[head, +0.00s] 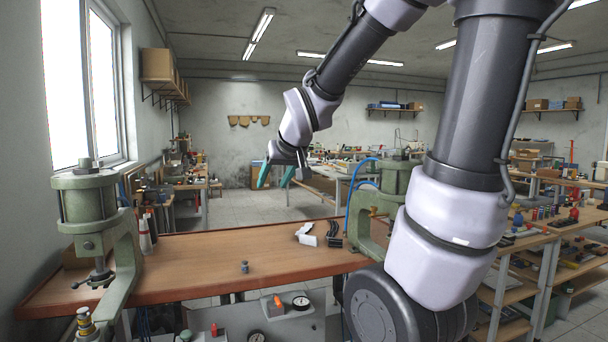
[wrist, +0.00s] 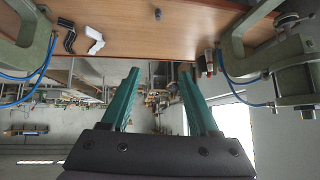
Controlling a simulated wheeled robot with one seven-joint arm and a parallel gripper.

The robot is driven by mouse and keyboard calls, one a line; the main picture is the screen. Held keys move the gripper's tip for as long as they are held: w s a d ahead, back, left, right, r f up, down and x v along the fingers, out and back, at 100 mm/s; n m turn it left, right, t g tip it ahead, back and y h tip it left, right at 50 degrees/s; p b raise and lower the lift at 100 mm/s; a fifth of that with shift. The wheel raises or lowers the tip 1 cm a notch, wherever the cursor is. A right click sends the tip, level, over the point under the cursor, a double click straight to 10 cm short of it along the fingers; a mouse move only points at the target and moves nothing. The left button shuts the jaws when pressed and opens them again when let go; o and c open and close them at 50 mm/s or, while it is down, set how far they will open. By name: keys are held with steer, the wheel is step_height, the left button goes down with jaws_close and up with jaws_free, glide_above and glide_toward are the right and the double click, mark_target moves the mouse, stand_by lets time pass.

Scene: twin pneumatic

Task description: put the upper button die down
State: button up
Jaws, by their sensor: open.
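A small dark metal cylinder (head: 245,267), which looks like the upper button die, stands on the wooden bench (head: 195,275) near its front edge. It also shows in the wrist view (wrist: 158,14) at the top, beyond my fingertips. My gripper (head: 275,178) is raised above and behind the bench, with its teal fingers pointing down. In the wrist view the two fingers (wrist: 160,75) are spread apart with nothing between them. The gripper is well apart from the die.
A green press (head: 95,215) stands at the bench's left end, another (head: 372,210) at its right, partly hidden by my arm. A white piece (head: 306,234) and black pieces (head: 334,234) lie near the right press. Blue hoses (head: 352,195) hang by the right press.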

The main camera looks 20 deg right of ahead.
steer(key=s+r+m+g, duration=0.1)
steer(key=s+m, duration=0.1)
steer(key=s, duration=0.6)
steer(key=s+d+r+m+g+y, duration=0.1)
steer(key=s+r+m, duration=0.1)
steer(key=s, duration=0.5)
steer(key=shift+s+r, duration=0.3)
steer(key=shift+s, duration=0.1)
